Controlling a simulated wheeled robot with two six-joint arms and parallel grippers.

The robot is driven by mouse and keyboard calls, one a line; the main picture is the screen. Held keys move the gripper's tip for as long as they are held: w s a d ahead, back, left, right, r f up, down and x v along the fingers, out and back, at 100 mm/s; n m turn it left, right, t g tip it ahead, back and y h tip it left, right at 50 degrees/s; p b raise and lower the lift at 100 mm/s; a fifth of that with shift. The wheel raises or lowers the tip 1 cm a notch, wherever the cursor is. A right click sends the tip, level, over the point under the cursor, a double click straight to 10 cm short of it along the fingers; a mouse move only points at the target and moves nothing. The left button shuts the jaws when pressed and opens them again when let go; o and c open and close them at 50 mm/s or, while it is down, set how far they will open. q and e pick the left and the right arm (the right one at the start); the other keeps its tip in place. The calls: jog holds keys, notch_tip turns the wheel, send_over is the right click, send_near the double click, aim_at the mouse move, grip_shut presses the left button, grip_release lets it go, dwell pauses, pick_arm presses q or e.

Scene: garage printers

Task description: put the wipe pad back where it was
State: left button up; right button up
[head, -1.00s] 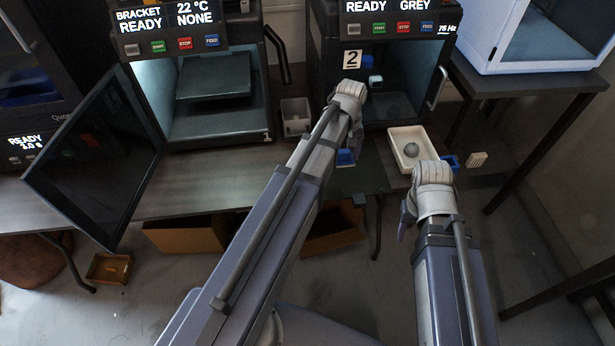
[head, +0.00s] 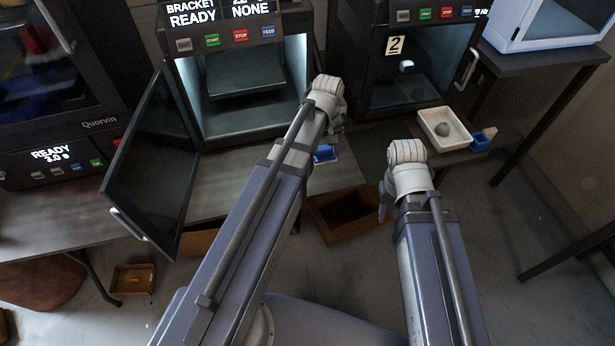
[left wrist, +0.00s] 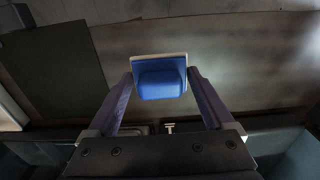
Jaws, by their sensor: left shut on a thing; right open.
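The wipe pad, a blue block with a pale base, is in my left gripper (left wrist: 160,85). In the left wrist view the wipe pad (left wrist: 160,80) sits between the two fingertips, above the table top. In the head view only a blue part of the wipe pad (head: 325,154) shows below my left gripper (head: 329,143), over the table's front part. The arm hides most of it. My right gripper (head: 384,202) is open and low in front of the table, with its fingers partly hidden by the wrist.
Printer 1 (head: 240,120) has its door (head: 160,165) swung open to the left. Printer 2 (head: 415,90) stands to its right. A white tray (head: 432,137) with a grey ball is at the table's right, next to a blue object (head: 480,142). A dark mat (head: 372,152) lies between. Brown boxes are on the floor.

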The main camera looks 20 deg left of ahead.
aim_at(322, 177)
pick_arm(q)
jog(key=shift+f+b, duration=0.5)
notch_tip(322, 177, down, 9)
jog(key=b, duration=0.9)
jog(key=shift+f, duration=0.2)
jog(key=o, duration=0.9)
jog(key=shift+r, duration=0.1)
